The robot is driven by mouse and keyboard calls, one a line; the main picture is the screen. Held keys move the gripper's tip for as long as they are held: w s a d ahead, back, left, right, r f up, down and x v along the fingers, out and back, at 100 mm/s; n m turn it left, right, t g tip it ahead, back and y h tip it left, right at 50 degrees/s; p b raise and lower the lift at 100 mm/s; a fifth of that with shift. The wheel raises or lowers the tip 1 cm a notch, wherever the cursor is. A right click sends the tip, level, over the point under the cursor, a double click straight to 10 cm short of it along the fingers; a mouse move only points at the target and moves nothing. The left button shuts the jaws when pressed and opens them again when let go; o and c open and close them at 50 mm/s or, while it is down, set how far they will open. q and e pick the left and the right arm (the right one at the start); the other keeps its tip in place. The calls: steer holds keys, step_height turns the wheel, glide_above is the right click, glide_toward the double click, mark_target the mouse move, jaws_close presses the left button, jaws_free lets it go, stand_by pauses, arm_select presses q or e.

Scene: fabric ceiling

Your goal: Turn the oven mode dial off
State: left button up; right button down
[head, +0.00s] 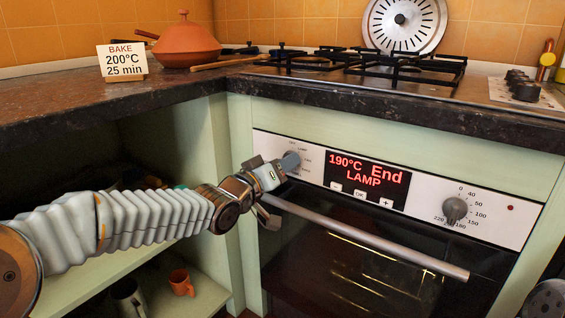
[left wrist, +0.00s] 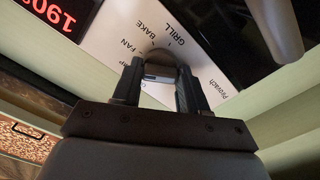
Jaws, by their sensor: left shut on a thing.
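The oven mode dial (head: 291,160) is a grey knob at the left end of the oven's white control panel (head: 315,165). My left gripper (head: 279,168) reaches it from the left and is shut on it. In the left wrist view the dial (left wrist: 160,58) sits between the two dark fingers of the left gripper (left wrist: 160,80). Labels GRILL, BAKE and FAN show around it; the fingers hide other marks. The red display (head: 367,172) reads 190°C, End and LAMP. I cannot read the dial's pointer exactly. My right gripper is not in view.
The oven handle (head: 370,240) runs across just below the panel, close under my left gripper. A second dial (head: 455,209) for temperature is at the panel's right. The dark worktop (head: 400,105) overhangs above. A card (head: 122,62) reads BAKE 200°C 25 min. Open shelves lie left.

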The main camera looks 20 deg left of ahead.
arm_select(q)
steer(key=n+p, duration=0.2)
steer(key=n, duration=0.4)
steer(key=n+p, duration=0.1)
steer(key=n, duration=0.4)
steer(key=shift+n, duration=0.3)
stand_by(0.4)
steer(key=o, duration=1.1)
steer(key=shift+c, duration=0.2)
steer(key=shift+s, duration=0.1)
steer(key=p+v, duration=0.1)
steer(key=v, duration=1.2)
steer(key=shift+s+p, duration=0.3)
